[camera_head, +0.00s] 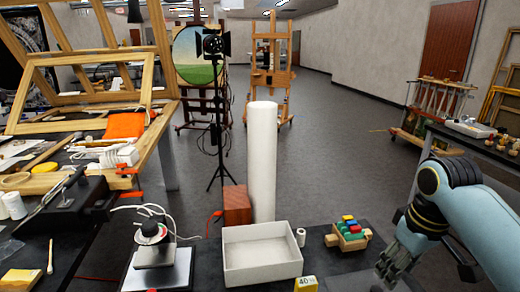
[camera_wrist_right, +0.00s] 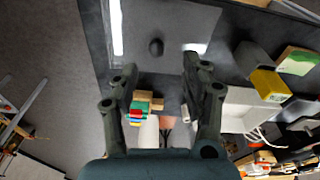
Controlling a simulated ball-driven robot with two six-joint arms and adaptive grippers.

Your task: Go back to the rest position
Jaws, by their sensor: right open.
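My right gripper (camera_head: 392,266) is at the lower right of the head view, at the end of the pale blue right arm. It hangs over the right part of the dark work table (camera_head: 385,240). In the right wrist view its two fingers (camera_wrist_right: 160,64) are spread apart with nothing held between them. A wooden block toy with red, green, yellow and blue pieces (camera_head: 348,236) stands left of the gripper, apart from it; it also shows beyond the fingers in the wrist view (camera_wrist_right: 139,106). My left gripper is in neither view.
An open white tray (camera_head: 262,276) stands at the front middle, beside a small white cylinder (camera_head: 300,237) and a yellow block (camera_head: 305,284). A tall white column (camera_head: 262,160) rises behind. A side table (camera_head: 470,146) is behind my right arm. Open floor (camera_head: 345,130) lies beyond.

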